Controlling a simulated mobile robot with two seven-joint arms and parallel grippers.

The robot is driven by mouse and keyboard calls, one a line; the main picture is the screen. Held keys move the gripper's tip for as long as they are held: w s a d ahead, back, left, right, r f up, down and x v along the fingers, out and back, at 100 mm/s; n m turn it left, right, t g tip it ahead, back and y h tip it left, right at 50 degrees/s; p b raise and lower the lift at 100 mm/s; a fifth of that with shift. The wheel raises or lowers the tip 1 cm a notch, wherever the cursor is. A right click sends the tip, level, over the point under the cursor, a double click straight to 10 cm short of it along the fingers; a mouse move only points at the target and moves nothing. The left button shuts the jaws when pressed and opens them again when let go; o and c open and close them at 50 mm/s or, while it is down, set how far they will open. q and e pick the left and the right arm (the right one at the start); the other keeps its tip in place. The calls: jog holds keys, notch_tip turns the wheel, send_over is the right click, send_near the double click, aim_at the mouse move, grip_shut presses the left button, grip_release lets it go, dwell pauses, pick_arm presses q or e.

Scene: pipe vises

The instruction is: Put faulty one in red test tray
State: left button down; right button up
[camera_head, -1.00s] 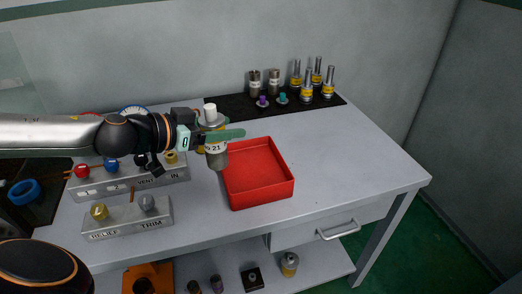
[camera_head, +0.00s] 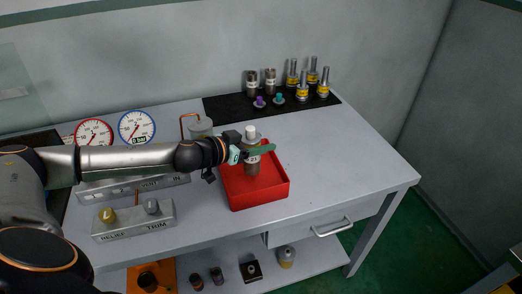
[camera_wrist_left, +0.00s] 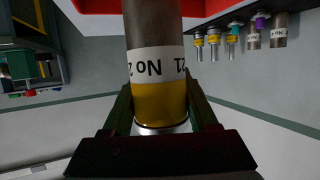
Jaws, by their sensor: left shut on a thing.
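No other object shows in the tray. The tray's red edge is at the top of the left wrist view (camera_wrist_left: 100,5). My right gripper is out of view.
Several cartridges and fittings stand on a black mat (camera_head: 225,108) at the back. The table's right side (camera_head: 350,160) is clear. Small parts lie on the lower shelf (camera_head: 315,262).

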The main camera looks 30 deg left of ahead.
pick_arm(q)
jog(key=f, duration=0.1)
jog(key=f+b, duration=0.1)
jog(key=f, duration=0.1)
jog(key=shift+w+f, duration=0.3)
jog(key=shift+w, duration=0.05)
jog(key=shift+d, duration=0.1)
jog(key=shift+f, duration=0.2)
jog(key=shift+c, duration=0.9)
grip_release()
jog(key=shift+s, duration=0.1)
